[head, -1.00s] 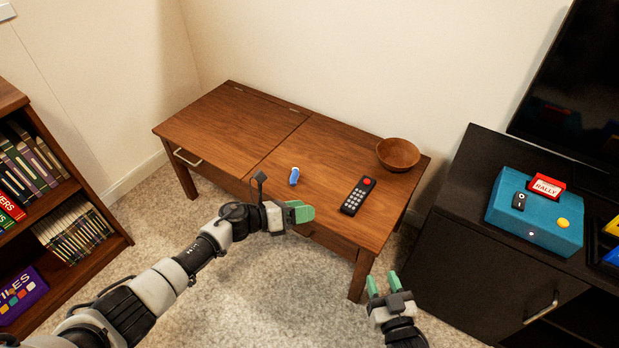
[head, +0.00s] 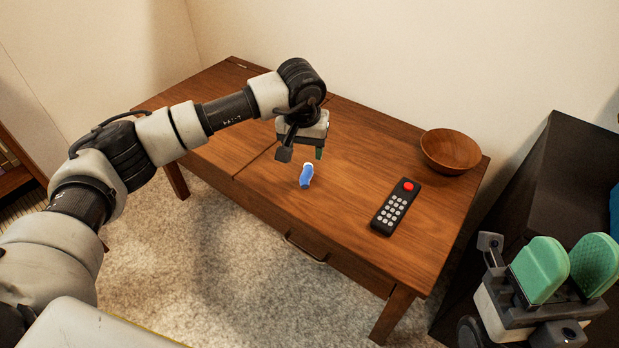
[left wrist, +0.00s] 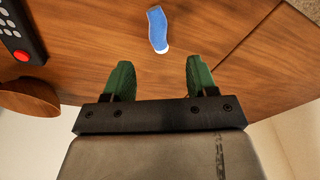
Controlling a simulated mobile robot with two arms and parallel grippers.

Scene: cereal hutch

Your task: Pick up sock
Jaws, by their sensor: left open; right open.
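The sock (head: 306,176), small and blue with a white end, lies on the wooden table (head: 220,95). In the left wrist view the sock (left wrist: 157,30) is beyond the fingertips, roughly centred between them. My left gripper (head: 316,153) points down above the table, just behind the sock in the head view. Its green fingers are apart and empty in the left wrist view (left wrist: 155,75); in the head view they are mostly hidden by the gripper's body. My right gripper (head: 570,267) is open and empty at the lower right, away from the table.
A black remote (head: 394,208) with a red button lies right of the sock. A brown wooden bowl (head: 450,151) stands at the table's back right corner. A dark cabinet (head: 555,180) stands at the right. The table around the sock is clear.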

